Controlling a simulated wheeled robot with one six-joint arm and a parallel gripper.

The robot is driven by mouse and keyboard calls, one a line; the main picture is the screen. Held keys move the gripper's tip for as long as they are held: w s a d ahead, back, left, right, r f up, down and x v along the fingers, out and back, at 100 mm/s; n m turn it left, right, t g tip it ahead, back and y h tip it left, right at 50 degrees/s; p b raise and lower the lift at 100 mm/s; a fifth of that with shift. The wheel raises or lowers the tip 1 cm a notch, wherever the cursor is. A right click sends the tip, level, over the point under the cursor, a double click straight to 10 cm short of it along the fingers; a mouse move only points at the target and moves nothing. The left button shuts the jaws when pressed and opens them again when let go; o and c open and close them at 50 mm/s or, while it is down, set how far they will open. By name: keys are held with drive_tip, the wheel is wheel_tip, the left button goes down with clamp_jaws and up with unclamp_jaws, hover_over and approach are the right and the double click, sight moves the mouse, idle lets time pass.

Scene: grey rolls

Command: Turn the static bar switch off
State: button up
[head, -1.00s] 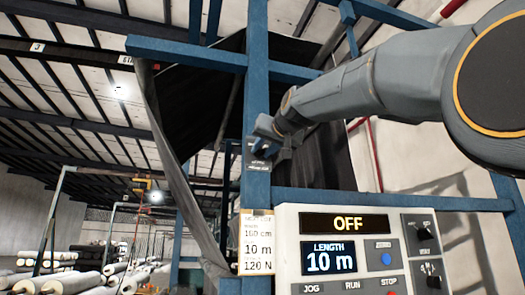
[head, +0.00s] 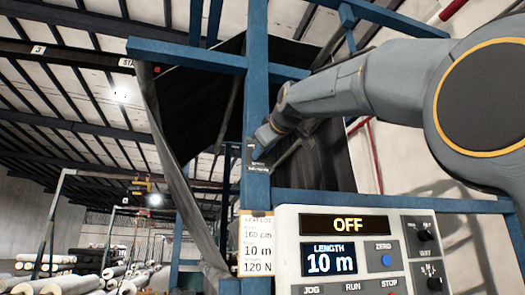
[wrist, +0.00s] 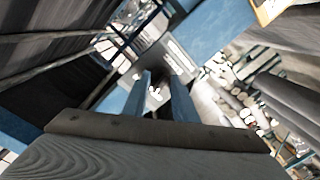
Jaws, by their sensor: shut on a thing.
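A small dark switch plate (head: 256,164) with pale lettering is on the blue post in the head view. I take it for the static bar switch; its lettering is too small to read. My gripper (head: 262,139) is at the plate's upper part and covers its handle from the head camera. In the wrist view my two fingers (wrist: 160,98) stand close together, with a small pale piece between them. The wrist view is too blurred to tell the handle's position.
A control panel (head: 355,222) reads OFF and 10 m, with buttons and two dark knobs on its right side. A white label (head: 256,245) hangs on the post. Dark sheet material (head: 190,120) hangs behind the frame. Rolls (head: 70,285) lie at lower left.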

drive_tip(key=n, duration=0.6)
drive_tip(key=shift+h+p, duration=0.3)
drive_tip(key=shift+p, duration=0.05)
idle(0.3)
drive_tip(key=o, duration=1)
drive_tip(key=shift+o, duration=0.2)
drive_tip(key=shift+s, duration=0.1)
drive_tip(key=b+v, duration=0.2)
drive_tip(key=v, duration=0.5)
drive_tip(key=shift+s, duration=0.35)
